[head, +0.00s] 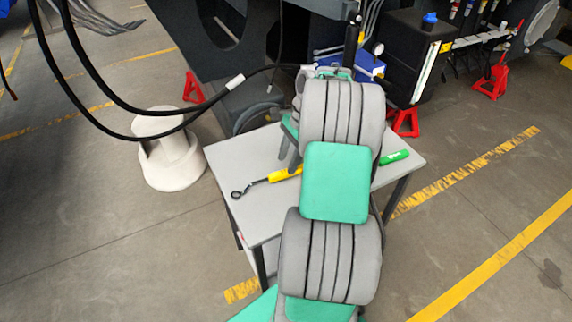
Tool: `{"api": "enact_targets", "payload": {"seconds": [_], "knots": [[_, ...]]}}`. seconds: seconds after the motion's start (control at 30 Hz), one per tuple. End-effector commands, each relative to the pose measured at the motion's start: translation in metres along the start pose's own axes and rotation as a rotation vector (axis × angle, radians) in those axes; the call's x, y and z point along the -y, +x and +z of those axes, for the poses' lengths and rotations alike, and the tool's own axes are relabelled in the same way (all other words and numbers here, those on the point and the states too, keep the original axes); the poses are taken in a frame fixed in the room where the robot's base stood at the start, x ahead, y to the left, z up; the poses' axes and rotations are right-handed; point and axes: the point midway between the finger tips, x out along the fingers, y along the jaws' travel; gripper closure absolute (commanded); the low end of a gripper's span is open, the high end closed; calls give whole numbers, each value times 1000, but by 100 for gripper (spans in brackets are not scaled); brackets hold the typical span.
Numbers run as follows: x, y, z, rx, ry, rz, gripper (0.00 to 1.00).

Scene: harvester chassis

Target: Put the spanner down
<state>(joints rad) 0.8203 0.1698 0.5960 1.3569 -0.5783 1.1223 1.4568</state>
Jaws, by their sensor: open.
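The spanner (258,183) lies on the grey table (237,157), with its dark ring end to the left and its yellow handle running right toward my arm. The right end of the handle is hidden behind my arm. My gripper (293,163) shows only in part, at the left of my arm and just above or beside the yellow handle. It is open. I cannot tell whether its fingers touch the handle.
A green-handled tool (394,158) lies on the table's right side. A white stool (168,160) stands left of the table. Black hoses (100,113) hang at the upper left. The dark chassis (225,50) and red stands (405,122) are behind. The table's left front is clear.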

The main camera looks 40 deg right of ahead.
Motion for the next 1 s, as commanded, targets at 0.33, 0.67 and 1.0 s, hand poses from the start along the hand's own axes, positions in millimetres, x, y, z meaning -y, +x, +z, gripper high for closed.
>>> {"api": "enact_targets", "payload": {"seconds": [0.33, 0.67, 1.0], "knots": [[0, -87, 0, 0, 0, 0, 54], [7, -100, 57, -33, -207, -15, 54], [-106, -67, 262, -333, -1523, -30, 54]]}}
